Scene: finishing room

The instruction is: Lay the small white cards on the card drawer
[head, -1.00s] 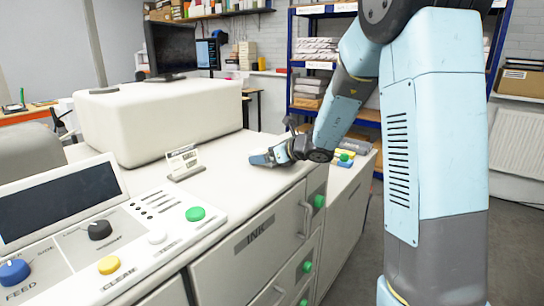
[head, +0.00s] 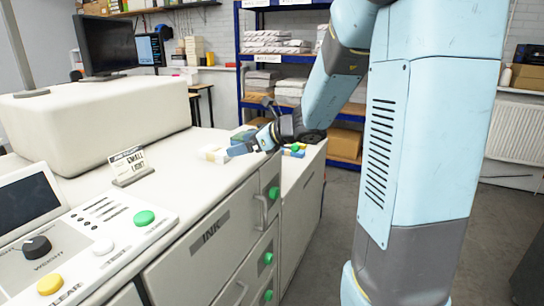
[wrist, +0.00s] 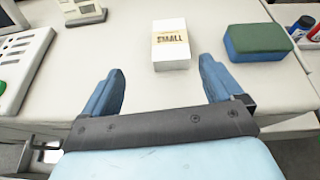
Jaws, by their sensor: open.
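The small white cards (wrist: 171,45) are a white block-shaped stack with a tan band reading "SMALL", lying on the pale machine top. In the head view the stack (head: 212,154) shows just left of my gripper's tip. My gripper (wrist: 160,70) is open, its two blue fingers apart and nothing between them. The stack lies just beyond the fingertips, toward the right finger. In the head view my gripper (head: 240,148) is low over the far end of the machine top. I cannot tell which part is the card drawer; one front drawer (head: 211,232) is labelled "INK".
A green and blue sponge (wrist: 257,42) lies right of the cards. Small bottles (wrist: 303,27) stand at the far right. A sign in a holder (head: 130,167), reading "SMALL LIGHT", stands on the machine near the control panel (head: 95,240). A large cream housing (head: 105,120) rises behind.

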